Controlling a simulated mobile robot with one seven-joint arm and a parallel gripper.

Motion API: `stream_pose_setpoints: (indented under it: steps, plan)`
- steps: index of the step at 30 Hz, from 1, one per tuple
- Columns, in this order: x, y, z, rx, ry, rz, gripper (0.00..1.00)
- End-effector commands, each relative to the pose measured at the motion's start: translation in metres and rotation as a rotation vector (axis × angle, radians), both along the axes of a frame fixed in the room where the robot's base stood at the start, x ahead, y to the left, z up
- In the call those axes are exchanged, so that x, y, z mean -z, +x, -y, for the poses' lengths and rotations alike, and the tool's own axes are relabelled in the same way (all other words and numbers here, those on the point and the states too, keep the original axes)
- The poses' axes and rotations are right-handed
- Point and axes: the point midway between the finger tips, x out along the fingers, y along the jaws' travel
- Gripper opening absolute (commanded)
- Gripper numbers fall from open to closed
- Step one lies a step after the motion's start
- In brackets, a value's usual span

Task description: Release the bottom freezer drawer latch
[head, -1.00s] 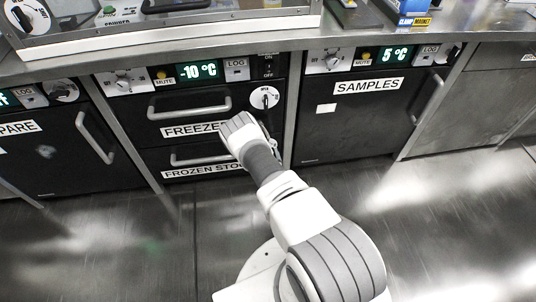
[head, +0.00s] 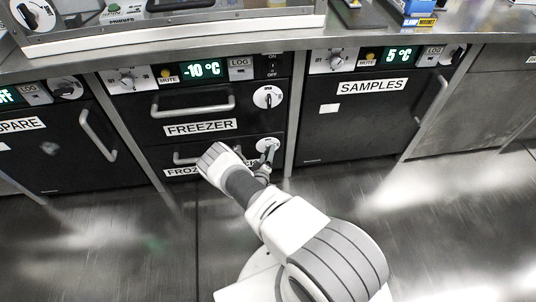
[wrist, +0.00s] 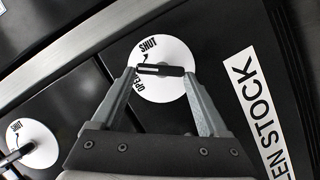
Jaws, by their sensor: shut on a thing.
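The bottom freezer drawer (head: 160,157), labelled FROZEN STOCK, is closed in the head view, with its label partly hidden by my arm. Its latch is a white disc (wrist: 172,91) marked SHUT and OPEN, with a dark turning handle (wrist: 160,70) across its middle. In the wrist view my gripper (wrist: 160,72) has one finger at each end of this handle and is shut on it. I cannot tell exactly which mark the handle points to. In the head view my gripper (head: 267,154) is at the disc, which shows just above it.
The upper FREEZER drawer (head: 150,129) is closed, with its own latch disc (head: 268,97). The SAMPLES cabinet (head: 350,125) is on the right and the SPARE cabinet (head: 50,150) on the left, both closed with protruding handles. The floor in front is clear.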

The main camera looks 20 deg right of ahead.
Motion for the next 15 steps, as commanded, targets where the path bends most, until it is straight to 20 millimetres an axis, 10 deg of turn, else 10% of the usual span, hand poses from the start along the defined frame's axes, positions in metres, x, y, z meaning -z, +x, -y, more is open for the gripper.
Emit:
stream_pose_setpoints:
  steps: [15]
  plan:
    - [0.0065,0.0003,-0.0009,0.007,-0.41,-0.118,0.22]
